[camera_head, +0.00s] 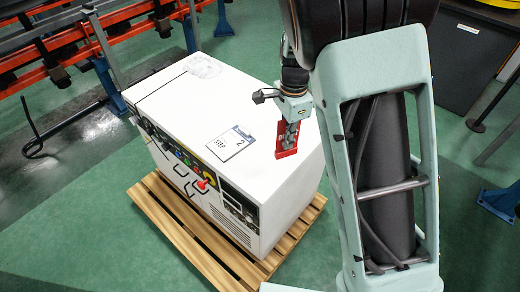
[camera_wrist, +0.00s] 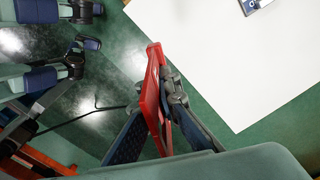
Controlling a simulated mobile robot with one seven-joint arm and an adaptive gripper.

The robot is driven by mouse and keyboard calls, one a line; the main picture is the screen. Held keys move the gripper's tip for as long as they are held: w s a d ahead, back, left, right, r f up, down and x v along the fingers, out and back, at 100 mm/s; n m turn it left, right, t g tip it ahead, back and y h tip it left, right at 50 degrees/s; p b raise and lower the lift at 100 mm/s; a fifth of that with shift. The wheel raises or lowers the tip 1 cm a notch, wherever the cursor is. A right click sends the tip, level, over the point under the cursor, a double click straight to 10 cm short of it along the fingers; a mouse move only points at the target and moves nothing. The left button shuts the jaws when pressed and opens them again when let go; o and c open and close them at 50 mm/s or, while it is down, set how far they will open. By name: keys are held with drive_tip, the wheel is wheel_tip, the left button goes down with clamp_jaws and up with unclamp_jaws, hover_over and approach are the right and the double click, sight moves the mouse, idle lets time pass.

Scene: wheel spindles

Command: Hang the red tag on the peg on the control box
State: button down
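The red tag (camera_head: 287,152) shows over the right part of the white control box's top in the head view. I cannot tell whether it touches the top. My gripper (camera_head: 291,134) points down and is shut on the tag. In the wrist view the red tag (camera_wrist: 151,88) sits between the dark finger pads of my gripper (camera_wrist: 156,133), its far end sticking out past them. The control box (camera_head: 250,85) has its front panel with coloured buttons and a red handle facing lower left. I cannot make out the peg among the panel's small parts.
A card marked "STEP 2" (camera_head: 229,143) lies on the box top, left of my gripper. The box stands on a wooden pallet (camera_head: 190,232). Orange-and-blue racks (camera_head: 92,48) stand at the upper left. Green floor lies free in front of the panel.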

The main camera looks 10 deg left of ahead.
drive_tip(key=s+a+m+b, duration=0.1)
drive_tip(key=s+a+m, duration=0.1)
drive_tip(key=a+m, duration=0.4)
drive_tip(key=s+a+f+m+b, duration=0.1)
drive_tip(key=s+a+m, duration=0.2)
drive_tip(key=a+m, duration=0.4)
drive_tip(key=a, duration=0.7)
drive_tip(key=shift+s+a+m, duration=0.15)
drive_tip(key=shift+s+m, duration=0.15)
drive_tip(key=shift+s, duration=0.05)
drive_tip(key=w+d+f, duration=0.2)
drive_tip(key=d+f, duration=0.2)
drive_tip(key=w+d+f, duration=0.2)
drive_tip(key=d+f, duration=0.1)
drive_tip(key=d, duration=0.1)
drive_tip(key=w+d+f, duration=0.2)
drive_tip(key=d+f, duration=0.2)
drive_tip(key=shift+w+d+f+p, duration=0.25)
drive_tip(key=shift+f+p, duration=0.05)
drive_tip(key=shift+p, duration=0.05)
drive_tip(key=shift+f+p, duration=0.25)
drive_tip(key=shift+p, duration=0.15)
drive_tip(key=shift+f, duration=0.25)
